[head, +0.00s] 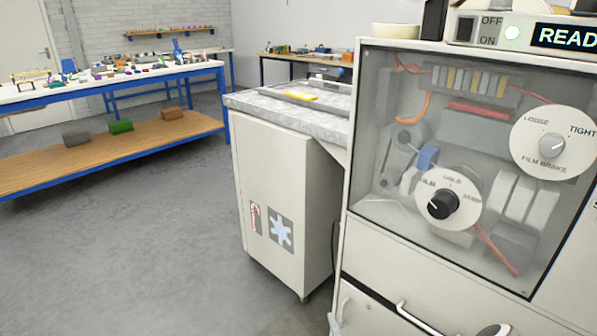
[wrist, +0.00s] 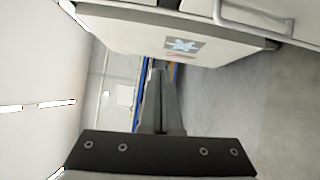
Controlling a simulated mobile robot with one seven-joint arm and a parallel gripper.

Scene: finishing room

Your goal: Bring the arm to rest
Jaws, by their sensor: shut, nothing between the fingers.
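My gripper (wrist: 159,74) shows in the wrist view, its two grey fingers together and nothing between them. The wrist picture is turned on its side, and a white cabinet with a snowflake sticker (wrist: 183,45) shows beyond the fingertips. The fingers appear clear of it. The head view does not show my gripper.
A machine (head: 440,130) with a clear front panel, dials and a lit READY display stands close at right. The white cabinet (head: 280,180) with a grey top stands beside it. A blue-framed workbench (head: 110,80) is at left. Grey floor (head: 150,240) is open between.

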